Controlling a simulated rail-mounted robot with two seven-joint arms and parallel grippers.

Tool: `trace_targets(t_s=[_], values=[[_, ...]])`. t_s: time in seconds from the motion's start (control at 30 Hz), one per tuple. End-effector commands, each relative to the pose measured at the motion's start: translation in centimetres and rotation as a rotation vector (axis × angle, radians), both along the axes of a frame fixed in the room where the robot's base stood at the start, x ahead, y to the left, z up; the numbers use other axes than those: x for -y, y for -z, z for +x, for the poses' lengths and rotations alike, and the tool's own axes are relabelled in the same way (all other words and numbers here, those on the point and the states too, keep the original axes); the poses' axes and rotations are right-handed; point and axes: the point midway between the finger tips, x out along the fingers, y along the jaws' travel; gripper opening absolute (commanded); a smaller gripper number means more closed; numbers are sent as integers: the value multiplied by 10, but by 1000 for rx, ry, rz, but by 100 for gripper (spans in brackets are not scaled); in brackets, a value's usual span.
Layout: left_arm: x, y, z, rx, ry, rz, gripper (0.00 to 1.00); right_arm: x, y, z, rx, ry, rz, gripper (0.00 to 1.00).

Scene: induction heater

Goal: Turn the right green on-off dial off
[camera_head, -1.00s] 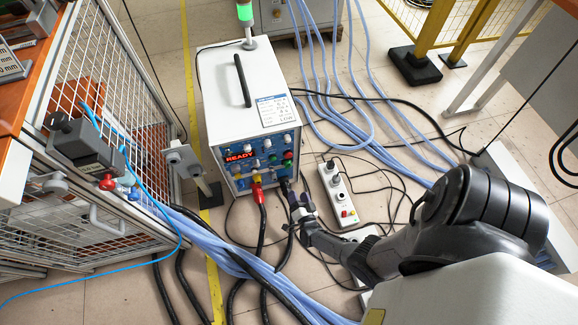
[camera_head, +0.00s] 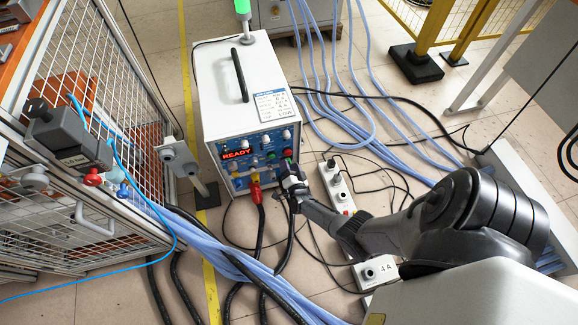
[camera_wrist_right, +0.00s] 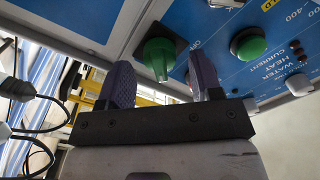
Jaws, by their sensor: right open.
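The induction heater (camera_head: 236,90) is a white box with a blue front panel and a lit red READY display (camera_head: 237,153). In the right wrist view the green on-off dial (camera_wrist_right: 160,57) sits on a dark square plate on the blue panel. A round green button (camera_wrist_right: 248,43) is to its right. My right gripper (camera_head: 288,170) is at the right side of the front panel and covers part of it. In the wrist view the right gripper (camera_wrist_right: 163,82) is open, its fingers on either side of the dial's lower part, with no clear contact visible. My left gripper is not in view.
A power strip (camera_head: 337,187) lies on the floor to the right. Blue hoses (camera_head: 330,100) run behind it. A wire-mesh cage (camera_head: 110,70) stands at the left.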

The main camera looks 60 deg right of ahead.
Motion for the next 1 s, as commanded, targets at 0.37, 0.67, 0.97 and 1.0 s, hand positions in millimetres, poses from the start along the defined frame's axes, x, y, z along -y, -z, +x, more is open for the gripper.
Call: trace_targets(t_s=[0.37, 0.67, 0.97, 1.0], values=[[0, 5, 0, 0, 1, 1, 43, 9, -1, 9, 0, 0, 0, 59], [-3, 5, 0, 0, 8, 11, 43, 9, -1, 8, 0, 0, 0, 45], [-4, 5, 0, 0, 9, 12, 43, 8, 0, 8, 0, 0, 0, 16], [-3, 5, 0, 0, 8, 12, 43, 8, 0, 8, 0, 0, 0, 12]])
